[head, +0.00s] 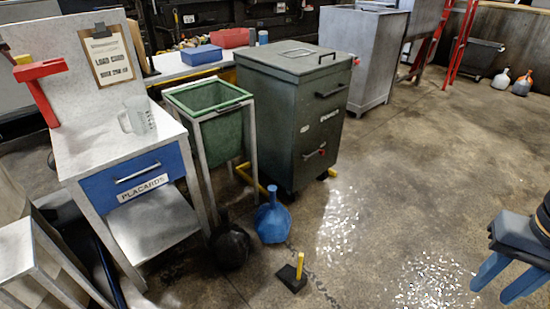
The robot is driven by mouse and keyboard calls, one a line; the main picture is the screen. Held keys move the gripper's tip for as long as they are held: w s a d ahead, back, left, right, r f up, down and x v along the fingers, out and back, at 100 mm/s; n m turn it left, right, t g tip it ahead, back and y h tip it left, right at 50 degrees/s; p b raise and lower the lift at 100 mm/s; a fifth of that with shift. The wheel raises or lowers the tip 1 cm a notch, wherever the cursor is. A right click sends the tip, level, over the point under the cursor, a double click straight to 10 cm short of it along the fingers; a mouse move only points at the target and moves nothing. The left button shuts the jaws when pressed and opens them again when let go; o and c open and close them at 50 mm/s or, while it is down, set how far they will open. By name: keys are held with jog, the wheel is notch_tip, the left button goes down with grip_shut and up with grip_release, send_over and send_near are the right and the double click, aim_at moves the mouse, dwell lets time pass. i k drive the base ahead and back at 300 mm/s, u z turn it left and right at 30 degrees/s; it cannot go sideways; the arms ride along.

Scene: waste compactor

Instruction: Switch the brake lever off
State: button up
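No part is clearly labelled as a brake lever, and I cannot tell which one it is. A dark green wheeled bin (285,110) stands upright in the middle, lid closed. A black wedge with an upright yellow handle (299,265) lies on the floor in front of the bin. My gripper (491,292) is at the lower right, pointing down, its two blue fingers apart with nothing between them. It is well away from the bin and the wedge.
A blue jug (272,217) and a black bag (231,245) sit on the floor before a green-lined bin frame (222,125). A placards table (110,150) with a clear pitcher (138,115) and red T-shaped piece (40,84) stands left. Open floor lies right of the bin.

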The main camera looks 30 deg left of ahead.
aim_at(304, 157)
jog(key=u, duration=0.5)
jog(key=k, duration=0.35)
jog(key=u, duration=0.4)
jog(key=i, duration=0.5)
jog(key=k, duration=0.6)
jog(key=z, duration=0.95)
jog(key=i, duration=1.3)
jog(key=u, duration=0.7)
jog(key=i, duration=0.55)
jog(key=u, duration=0.55)
